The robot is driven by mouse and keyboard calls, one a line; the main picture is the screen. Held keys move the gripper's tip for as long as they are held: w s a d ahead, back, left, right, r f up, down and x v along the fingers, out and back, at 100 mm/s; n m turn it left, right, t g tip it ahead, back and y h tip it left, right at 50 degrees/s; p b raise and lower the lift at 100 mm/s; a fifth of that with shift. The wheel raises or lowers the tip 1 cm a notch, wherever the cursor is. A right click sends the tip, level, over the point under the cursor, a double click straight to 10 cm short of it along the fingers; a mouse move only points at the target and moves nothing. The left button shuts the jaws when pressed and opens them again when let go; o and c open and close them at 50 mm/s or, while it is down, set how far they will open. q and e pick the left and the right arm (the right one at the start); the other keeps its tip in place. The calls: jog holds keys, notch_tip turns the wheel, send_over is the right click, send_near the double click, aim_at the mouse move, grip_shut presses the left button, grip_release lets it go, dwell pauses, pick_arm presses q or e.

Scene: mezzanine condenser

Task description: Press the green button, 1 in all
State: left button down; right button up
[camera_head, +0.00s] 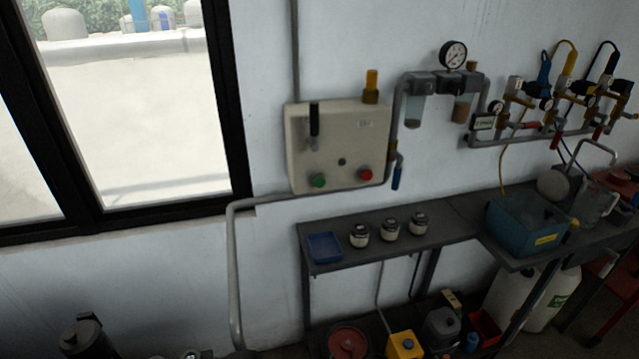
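The green button (319,181) is at the lower left of the front of a beige control box (342,150) on the wall. A red button (366,174) is at the lower right of the same box, and a small dark round part (342,161) lies between them. A black lever-like handle (314,120) is at the upper left of the box. Nothing covers the green button. I see neither of my grippers in this view.
Below the box, a grey shelf (440,228) holds a blue tray (325,247) and several small jars. A grey pipe (234,270) bends down on the left, beside the window. Gauges and valves line the wall at right. A dark cylindrical object (88,336) stands at the lower left.

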grip_shut()
dwell(1.4)
